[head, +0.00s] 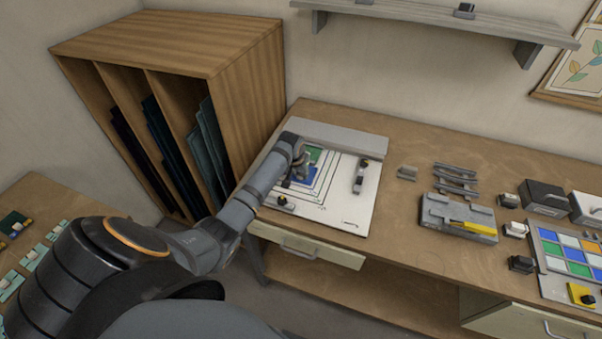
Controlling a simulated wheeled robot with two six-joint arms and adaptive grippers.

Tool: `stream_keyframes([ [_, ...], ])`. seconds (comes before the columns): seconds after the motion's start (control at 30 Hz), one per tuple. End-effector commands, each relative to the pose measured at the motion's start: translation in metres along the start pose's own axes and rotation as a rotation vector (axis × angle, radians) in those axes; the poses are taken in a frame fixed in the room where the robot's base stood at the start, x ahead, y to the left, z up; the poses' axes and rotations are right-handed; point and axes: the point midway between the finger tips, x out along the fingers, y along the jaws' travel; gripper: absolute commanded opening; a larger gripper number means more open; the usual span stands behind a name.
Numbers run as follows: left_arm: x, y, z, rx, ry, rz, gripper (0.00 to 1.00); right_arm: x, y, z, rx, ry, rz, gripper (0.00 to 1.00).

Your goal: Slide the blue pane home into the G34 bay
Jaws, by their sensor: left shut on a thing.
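My left gripper (301,169) reaches over a white board (345,205) on the bench. It is shut on the blue pane (291,181), which is partly covered by the gripper and wrist. The pane lies at or just above the board, beside a green pane (315,155); I cannot tell whether the two touch. Nested dark lines are drawn on the board around them. No G34 marking is legible, so I cannot tell which bay it is. My right gripper is out of view.
A grey fence (330,137) runs along the board's back. Small dark clamps (360,177) stand on the board. A wooden rack (245,95) with upright dark sheets stands close at left. A grey fixture with a yellow piece (466,226) and a colour-swatch tray (541,285) lie at right.

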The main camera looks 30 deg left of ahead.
Motion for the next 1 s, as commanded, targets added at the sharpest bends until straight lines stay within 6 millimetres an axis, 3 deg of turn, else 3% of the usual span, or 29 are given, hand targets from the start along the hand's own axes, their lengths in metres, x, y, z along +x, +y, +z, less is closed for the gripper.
stream_keyframes([
  [1.0,0.004,-0.011,-0.011,0.0,0.002,0.0,0.0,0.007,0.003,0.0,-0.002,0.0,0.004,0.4],
])
